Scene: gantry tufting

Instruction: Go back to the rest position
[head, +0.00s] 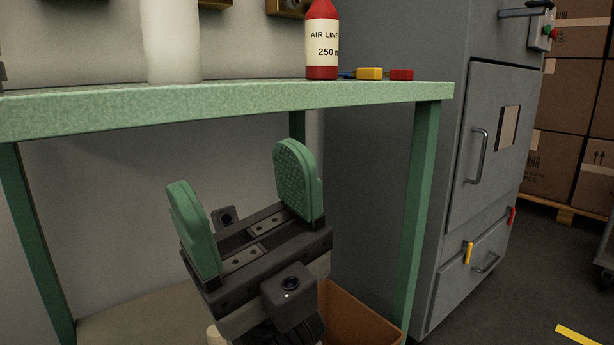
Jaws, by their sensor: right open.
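My right gripper (245,208) shows in the middle of the head view, below and in front of the green table (230,105). Its two green padded fingers point up and stand wide apart. Nothing is between them, so it is open and empty. My left gripper is not in view.
On the table stand a red air line bottle (322,45), a white cylinder (171,40), and small yellow (370,73) and red (401,75) pieces. A brown box (362,318) sits below. A grey cabinet (440,150) stands right, with stacked cartons (566,115) behind.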

